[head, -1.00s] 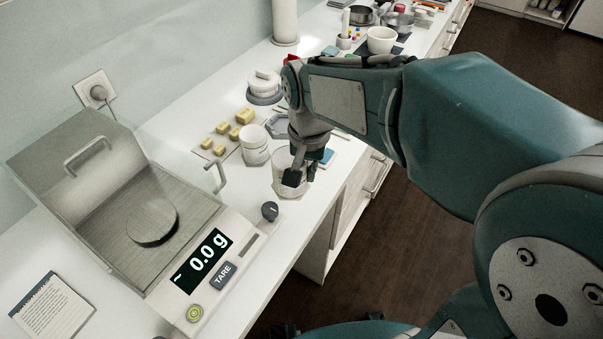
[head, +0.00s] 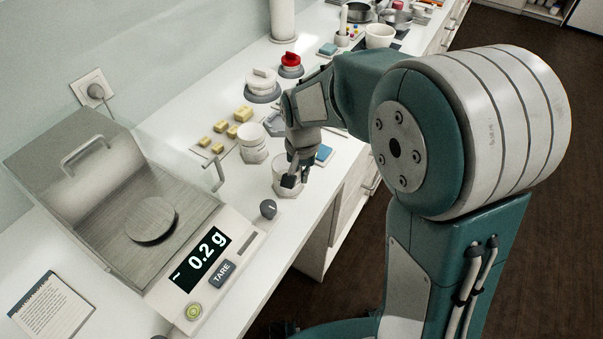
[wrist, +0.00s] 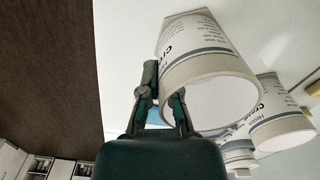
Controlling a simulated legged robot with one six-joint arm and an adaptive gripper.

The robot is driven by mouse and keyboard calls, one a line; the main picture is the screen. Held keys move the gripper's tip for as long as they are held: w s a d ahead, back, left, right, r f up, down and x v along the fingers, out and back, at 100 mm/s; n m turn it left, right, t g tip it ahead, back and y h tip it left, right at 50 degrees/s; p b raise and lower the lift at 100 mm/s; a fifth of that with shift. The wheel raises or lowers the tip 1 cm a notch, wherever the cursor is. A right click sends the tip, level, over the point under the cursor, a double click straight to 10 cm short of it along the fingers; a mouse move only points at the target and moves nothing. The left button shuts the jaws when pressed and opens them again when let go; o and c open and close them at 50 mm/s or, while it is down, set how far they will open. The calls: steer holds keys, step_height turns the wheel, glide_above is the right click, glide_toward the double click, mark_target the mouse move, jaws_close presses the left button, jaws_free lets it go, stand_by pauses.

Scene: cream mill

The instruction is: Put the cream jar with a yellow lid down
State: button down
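A white open-topped jar (head: 287,181) stands at the counter's front edge, under my gripper (head: 293,172). In the wrist view this jar (wrist: 208,48) has a printed "Cream" label, a pale inside and no lid on it. My gripper's fingers (wrist: 163,90) straddle its near rim, one finger outside the wall and one over the opening. I cannot tell whether they press on the wall. A second white jar (head: 252,149) stands just behind to the left; it also shows in the wrist view (wrist: 278,105). I see no yellow lid.
Yellow blocks (head: 219,127), a white-lidded pot (head: 262,82) and a red-topped item (head: 290,62) stand further back. A dark knob (head: 268,208) is close to the jar.

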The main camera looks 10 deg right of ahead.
steer(key=c, duration=0.8)
jaws_free()
steer(key=shift+f, duration=0.1)
step_height(320, 180, up, 12)
steer(key=s+d+r+n+t, duration=0.1)
steer(key=s+d, duration=0.3)
steer(key=s, duration=0.5)
steer(key=s+d+r+n+t, duration=0.2)
steer(key=s+d+n+t, duration=0.1)
steer(key=s, duration=0.6)
steer(key=shift+s+d+t, duration=0.15)
steer(key=shift+d+t, duration=0.65)
steer(key=shift+d, duration=0.45)
steer(key=shift+r, duration=0.1)
